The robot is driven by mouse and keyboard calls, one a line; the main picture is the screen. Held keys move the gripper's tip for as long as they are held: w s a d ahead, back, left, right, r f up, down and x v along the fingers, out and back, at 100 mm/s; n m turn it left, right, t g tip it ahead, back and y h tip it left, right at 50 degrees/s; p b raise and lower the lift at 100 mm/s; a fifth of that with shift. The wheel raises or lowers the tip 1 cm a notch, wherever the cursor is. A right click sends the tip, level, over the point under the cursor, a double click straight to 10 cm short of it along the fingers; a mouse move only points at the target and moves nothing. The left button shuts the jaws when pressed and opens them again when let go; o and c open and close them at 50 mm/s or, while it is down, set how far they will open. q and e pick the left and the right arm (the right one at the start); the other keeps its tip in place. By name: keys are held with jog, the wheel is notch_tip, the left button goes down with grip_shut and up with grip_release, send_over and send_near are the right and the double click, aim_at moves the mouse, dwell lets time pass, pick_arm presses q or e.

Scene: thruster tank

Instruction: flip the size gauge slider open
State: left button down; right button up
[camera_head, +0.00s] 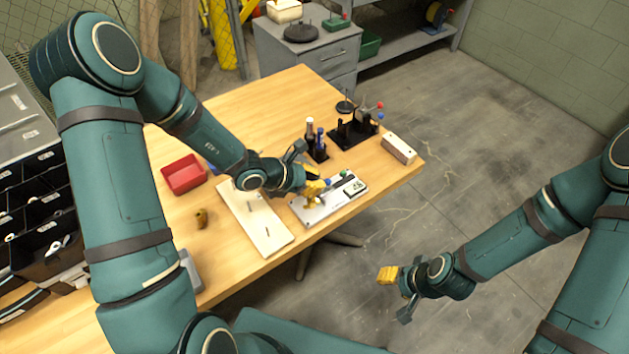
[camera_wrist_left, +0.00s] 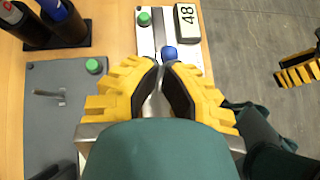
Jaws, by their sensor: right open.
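The size gauge (camera_head: 342,208) is a pale flat plate near the table's right edge. In the left wrist view, its plate (camera_wrist_left: 196,66) carries a display (camera_wrist_left: 186,16) reading 48, a green knob (camera_wrist_left: 144,19) and a blue knob (camera_wrist_left: 170,53) by a grey rail. My left gripper (camera_head: 318,188) is over the gauge. In the left wrist view, its yellow fingertips (camera_wrist_left: 163,66) nearly meet right at the blue knob; whether they touch it is unclear. The fingers hide part of the gauge. My right gripper (camera_head: 388,284) is open and empty, off the table over the floor.
A cream board (camera_head: 262,226) lies left of the gauge. Dark bottles (camera_head: 310,132), a black rack (camera_head: 352,134) and a pale block (camera_head: 399,149) stand behind it. A red bin (camera_head: 183,175) and a small brown object (camera_head: 201,218) are further left.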

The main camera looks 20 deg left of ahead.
pick_arm(q)
jog(key=shift+w+d+b, duration=0.65)
jog(key=shift+w+d, duration=0.35)
jog(key=shift+w, duration=0.3)
pick_arm(e)
jog(key=shift+w+f, duration=0.1)
jog(key=shift+f, duration=0.5)
pick_arm(q)
jog(key=shift+a, duration=0.1)
